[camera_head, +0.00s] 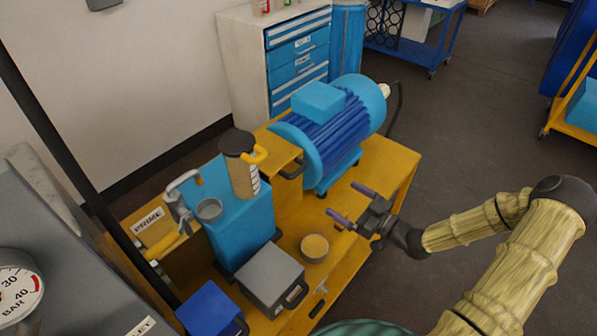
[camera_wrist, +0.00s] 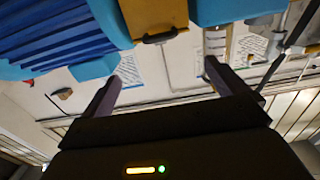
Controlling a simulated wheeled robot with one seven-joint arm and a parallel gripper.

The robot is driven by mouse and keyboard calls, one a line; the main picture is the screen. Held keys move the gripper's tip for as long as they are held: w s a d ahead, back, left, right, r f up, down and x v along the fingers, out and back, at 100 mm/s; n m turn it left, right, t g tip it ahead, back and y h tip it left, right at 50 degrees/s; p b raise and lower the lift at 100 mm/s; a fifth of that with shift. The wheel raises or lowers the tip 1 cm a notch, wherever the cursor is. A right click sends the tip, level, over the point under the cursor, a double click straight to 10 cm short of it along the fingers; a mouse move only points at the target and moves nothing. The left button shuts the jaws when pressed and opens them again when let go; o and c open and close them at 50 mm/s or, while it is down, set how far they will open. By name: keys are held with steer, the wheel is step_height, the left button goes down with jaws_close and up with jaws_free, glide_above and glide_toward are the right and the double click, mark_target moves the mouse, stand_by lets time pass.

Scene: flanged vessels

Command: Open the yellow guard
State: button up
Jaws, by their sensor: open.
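The yellow guard (camera_head: 277,152) is a box-shaped cover between the blue motor and the blue pump block, with a dark handle (camera_head: 292,171) on its side facing my gripper. It looks closed, and what lies under it is hidden. In the wrist view the guard (camera_wrist: 155,14) is at the top centre, its dark handle (camera_wrist: 160,37) at the lower edge. My gripper (camera_head: 351,204) is open and empty above the yellow base, to the right of the guard and apart from it. In the wrist view the two fingers (camera_wrist: 161,72) stand apart below the handle.
The finned blue motor (camera_head: 338,122) stands just behind the guard, and the blue pump block (camera_head: 240,218) with a tan-and-brown cylinder (camera_head: 243,170) is left of it. Floor right of the yellow base (camera_head: 390,165) is clear.

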mark_target(301, 172)
steer(key=p+x, duration=0.3)
steer(key=x, duration=1.4)
steer(key=shift+w+a+p, duration=0.15)
steer(key=shift+p, duration=0.15)
steer(key=c, duration=1.3)
steer(key=shift+r, duration=0.1)
